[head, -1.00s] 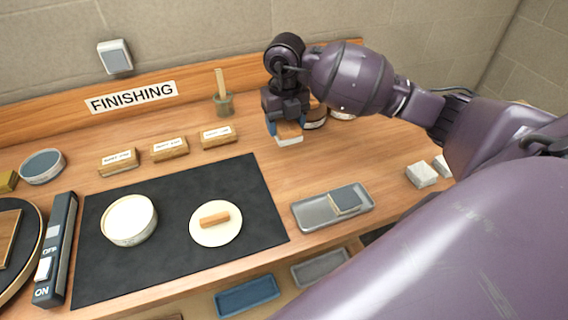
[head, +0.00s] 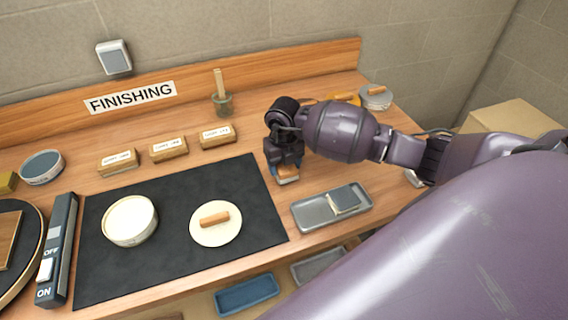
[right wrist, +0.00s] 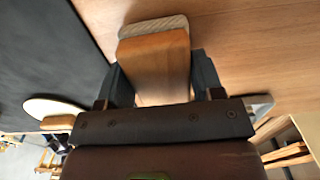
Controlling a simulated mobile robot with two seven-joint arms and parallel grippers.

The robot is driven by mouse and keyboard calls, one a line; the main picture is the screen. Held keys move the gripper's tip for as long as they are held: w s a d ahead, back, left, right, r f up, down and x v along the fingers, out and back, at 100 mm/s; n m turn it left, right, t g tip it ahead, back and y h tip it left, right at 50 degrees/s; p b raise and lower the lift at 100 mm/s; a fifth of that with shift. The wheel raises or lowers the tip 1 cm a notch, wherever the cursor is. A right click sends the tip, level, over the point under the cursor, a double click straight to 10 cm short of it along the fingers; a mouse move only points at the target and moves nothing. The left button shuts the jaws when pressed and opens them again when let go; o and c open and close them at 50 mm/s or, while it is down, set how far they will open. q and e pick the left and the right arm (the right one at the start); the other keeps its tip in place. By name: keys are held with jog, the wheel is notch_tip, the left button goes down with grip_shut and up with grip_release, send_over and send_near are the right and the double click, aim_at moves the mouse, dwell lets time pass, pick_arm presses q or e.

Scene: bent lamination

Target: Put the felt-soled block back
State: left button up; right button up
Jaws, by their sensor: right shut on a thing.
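The felt-soled block (right wrist: 155,60) is a wooden block with a pale fibrous layer on its sole. My right gripper (right wrist: 160,80) is shut on it, a finger on each side. In the head view the block (head: 287,174) shows just below the right gripper (head: 285,165), near the right edge of the black mat (head: 180,262). Whether it touches the table I cannot tell. My left gripper is not in view.
On the mat are a round pale tub (head: 130,220) and a white disc (head: 205,236) with a wooden stick. Labelled wooden blocks (head: 169,149) stand behind the mat.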

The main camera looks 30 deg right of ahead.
jog(key=shift+f, duration=0.3)
jog(key=o, duration=0.9)
jog(key=shift+r, duration=0.15)
jog(key=shift+r, duration=0.3)
notch_tip(320, 180, up, 10)
jog(key=shift+f+b, duration=0.1)
jog(key=shift+b, duration=0.45)
jog(key=shift+r, duration=0.85)
